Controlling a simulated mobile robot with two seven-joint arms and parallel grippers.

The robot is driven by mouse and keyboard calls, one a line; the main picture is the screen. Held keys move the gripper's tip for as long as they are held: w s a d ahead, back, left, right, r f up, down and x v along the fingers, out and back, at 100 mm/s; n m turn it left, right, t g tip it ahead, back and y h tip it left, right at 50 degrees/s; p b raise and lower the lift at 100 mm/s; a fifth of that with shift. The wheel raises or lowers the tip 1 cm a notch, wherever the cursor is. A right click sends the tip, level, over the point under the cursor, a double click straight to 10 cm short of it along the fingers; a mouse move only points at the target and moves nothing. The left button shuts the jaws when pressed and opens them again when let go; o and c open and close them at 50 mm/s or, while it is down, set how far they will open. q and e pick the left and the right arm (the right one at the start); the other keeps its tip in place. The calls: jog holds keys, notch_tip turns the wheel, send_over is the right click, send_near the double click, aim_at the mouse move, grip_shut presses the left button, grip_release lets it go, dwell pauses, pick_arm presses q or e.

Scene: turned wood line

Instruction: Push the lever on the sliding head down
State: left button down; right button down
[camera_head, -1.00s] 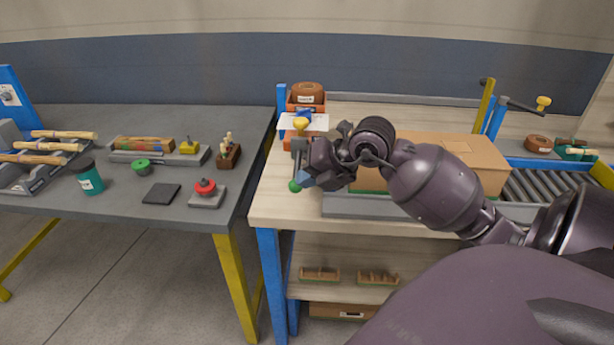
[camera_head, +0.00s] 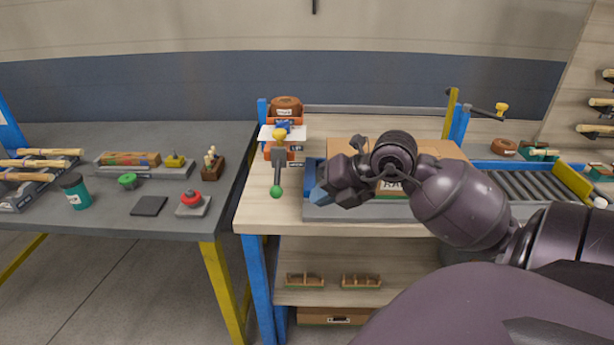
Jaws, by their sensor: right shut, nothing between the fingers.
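A small fixture stands at the left end of the wooden-topped bench, with a yellow knob (camera_head: 279,134) above an orange and grey head (camera_head: 281,154). A dark lever (camera_head: 277,176) with a green ball end (camera_head: 276,192) extends from the head toward me and shows low in the picture. I cannot tell its exact tilt. My left gripper is out of view.
A cardboard box (camera_head: 440,149) stands behind my right forearm. Behind the fixture is an orange bin (camera_head: 285,110) with a brown round part. A roller conveyor (camera_head: 510,179) and a yellow-knobbed arm (camera_head: 484,111) are at the right. A grey table (camera_head: 110,220) with tools stands left.

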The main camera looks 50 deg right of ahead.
jog(key=s, duration=0.3)
jog(key=shift+a+r, duration=0.1)
jog(key=shift+r, duration=0.25)
jog(key=shift+w, duration=0.1)
dwell(0.3)
